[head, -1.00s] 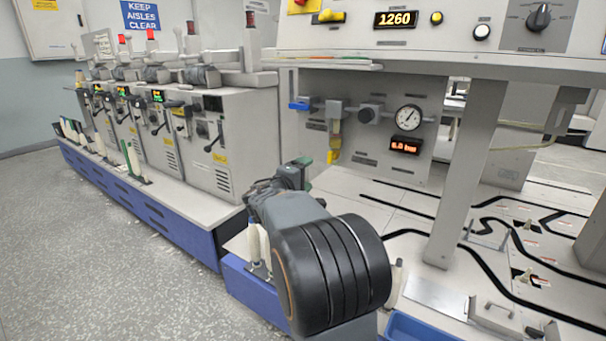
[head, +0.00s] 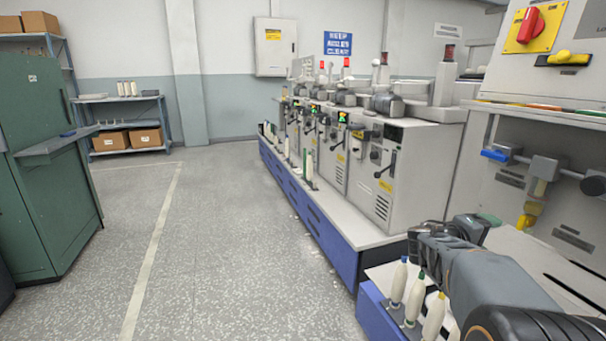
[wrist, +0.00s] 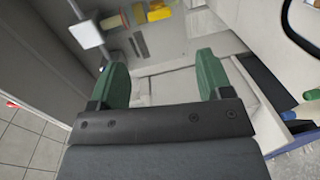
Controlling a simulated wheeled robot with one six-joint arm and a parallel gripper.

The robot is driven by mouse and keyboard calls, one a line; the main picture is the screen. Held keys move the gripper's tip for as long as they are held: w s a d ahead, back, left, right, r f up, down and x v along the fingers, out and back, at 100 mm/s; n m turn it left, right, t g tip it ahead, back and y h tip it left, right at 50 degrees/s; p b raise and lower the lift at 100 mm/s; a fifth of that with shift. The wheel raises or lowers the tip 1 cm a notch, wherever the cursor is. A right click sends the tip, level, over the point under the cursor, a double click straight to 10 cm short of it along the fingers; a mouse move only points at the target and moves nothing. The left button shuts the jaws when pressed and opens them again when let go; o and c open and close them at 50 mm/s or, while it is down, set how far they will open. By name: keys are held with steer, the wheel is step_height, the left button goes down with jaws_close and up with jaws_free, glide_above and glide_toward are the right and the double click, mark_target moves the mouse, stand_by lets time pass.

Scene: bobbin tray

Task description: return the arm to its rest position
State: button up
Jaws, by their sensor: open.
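My gripper (wrist: 160,80) shows in the wrist view with its two green fingers spread apart and nothing between them. In the head view my gripper (head: 482,226) is at the lower right, partly hidden by my own dark grey arm. It is in front of the machine panel with the yellow and blue valve fittings, above the pale worktop. The fingertips are hard to make out in the head view.
Several white bobbins (head: 398,282) with coloured tips stand beside my arm on a blue-fronted ledge. A row of grey machines (head: 375,175) on a blue base runs back from there. A green cabinet (head: 50,180) stands at the left. The speckled floor (head: 230,240) between is clear.

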steer(key=s+a+r+y+p, duration=0.5)
steer(key=a+r+p, duration=0.2)
steer(key=a+p, duration=0.2)
steer(key=s+a+r+m+y+p, duration=0.1)
steer(key=s+a+r+y+p, duration=0.4)
steer(key=p, duration=0.9)
steer(key=s+a+r+m+y+p, duration=0.1)
steer(key=s+a+r+y+p, duration=0.5)
steer(key=a+r+p, duration=0.5)
steer(key=a+p, duration=0.1)
steer(key=a, duration=0.2)
steer(key=shift+g, duration=0.4)
steer(key=shift+f, duration=0.1)
steer(key=shift+c, duration=0.4)
